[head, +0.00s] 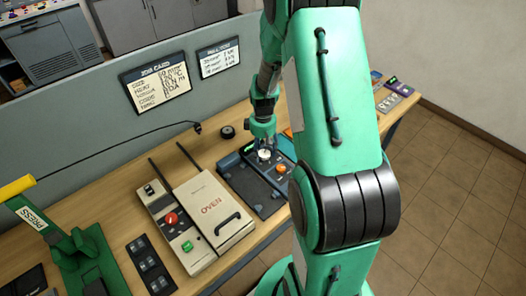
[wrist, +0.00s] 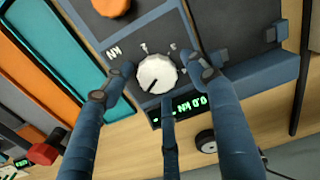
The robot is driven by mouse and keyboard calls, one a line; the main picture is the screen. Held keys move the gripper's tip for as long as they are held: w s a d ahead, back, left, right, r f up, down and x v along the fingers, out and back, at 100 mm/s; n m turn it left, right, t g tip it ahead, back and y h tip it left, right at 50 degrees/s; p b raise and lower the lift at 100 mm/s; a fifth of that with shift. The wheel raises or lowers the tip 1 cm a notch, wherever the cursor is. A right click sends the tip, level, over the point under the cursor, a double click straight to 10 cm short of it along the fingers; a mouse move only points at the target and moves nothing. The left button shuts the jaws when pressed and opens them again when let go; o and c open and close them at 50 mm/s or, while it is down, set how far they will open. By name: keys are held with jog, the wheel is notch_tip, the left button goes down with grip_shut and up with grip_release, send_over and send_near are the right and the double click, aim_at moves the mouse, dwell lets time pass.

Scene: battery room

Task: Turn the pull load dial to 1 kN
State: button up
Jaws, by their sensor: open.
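The pull load dial is a white round knob (wrist: 157,73) on a dark grey and blue unit. In the wrist view a dark pointer line on it points to the lower left. Small white marks stand around its upper side, too blurred to read surely. A green display (wrist: 192,103) beside it appears upside down and seems to read 0.0 kN. The white knob also shows in the head view (head: 264,155). My gripper (wrist: 160,72) is open, its fingers spread around the knob; contact is unclear. In the head view my gripper (head: 263,146) is right over the knob.
An orange knob (head: 281,168) sits on the same unit, close to the dial. Cards (head: 158,82) hang on the grey partition (head: 95,110) behind the bench.

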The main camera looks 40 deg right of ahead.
jog(key=shift+c, duration=0.2)
jog(key=c, duration=1.1)
jog(key=shift+o, duration=0.2)
